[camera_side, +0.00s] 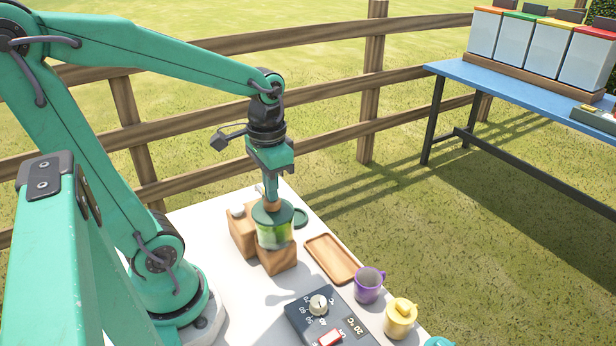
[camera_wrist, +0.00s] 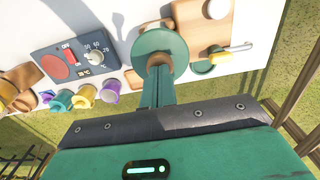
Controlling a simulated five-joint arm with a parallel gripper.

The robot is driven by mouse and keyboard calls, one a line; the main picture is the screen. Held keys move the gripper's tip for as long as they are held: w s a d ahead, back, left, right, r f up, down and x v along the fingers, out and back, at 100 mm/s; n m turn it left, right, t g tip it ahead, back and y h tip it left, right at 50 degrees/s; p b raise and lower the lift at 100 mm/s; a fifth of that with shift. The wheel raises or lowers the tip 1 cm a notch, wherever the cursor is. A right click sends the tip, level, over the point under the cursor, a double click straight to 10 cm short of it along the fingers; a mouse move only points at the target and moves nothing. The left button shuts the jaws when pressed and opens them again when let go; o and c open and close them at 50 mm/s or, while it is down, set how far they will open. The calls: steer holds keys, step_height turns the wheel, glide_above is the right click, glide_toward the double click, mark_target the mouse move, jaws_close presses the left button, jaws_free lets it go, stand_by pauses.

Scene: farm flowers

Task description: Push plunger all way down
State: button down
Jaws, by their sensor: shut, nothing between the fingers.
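A clear press (camera_side: 272,232) with green contents stands upright on a wooden block, topped by a dark green lid (camera_side: 272,210). In the wrist view the lid is a round green disc (camera_wrist: 181,60). My gripper (camera_side: 273,206) points straight down over the lid, its fingertips at or very near the middle of it. In the wrist view my gripper (camera_wrist: 159,68) is shut, with its fingers together over the disc.
Wooden blocks (camera_side: 242,237) adjoin the press. A wooden tray (camera_side: 331,259), a purple mug (camera_side: 368,286), a yellow pot (camera_side: 400,318) and a dark control panel (camera_side: 313,314) with a dial stand on the white table. A blue table (camera_side: 520,92) with bins stands at the back right.

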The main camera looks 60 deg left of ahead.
steer(key=shift+r, duration=0.15)
steer(key=shift+r, duration=2.65)
steer(key=shift+r, duration=3)
steer(key=s+d+f+t, duration=0.1)
steer(key=d+f+t, duration=0.3)
steer(key=f+t, duration=0.1)
steer(key=shift+d+f+t, duration=0.15)
steer(key=shift+d+t, duration=0.1)
steer(key=shift+t, duration=0.05)
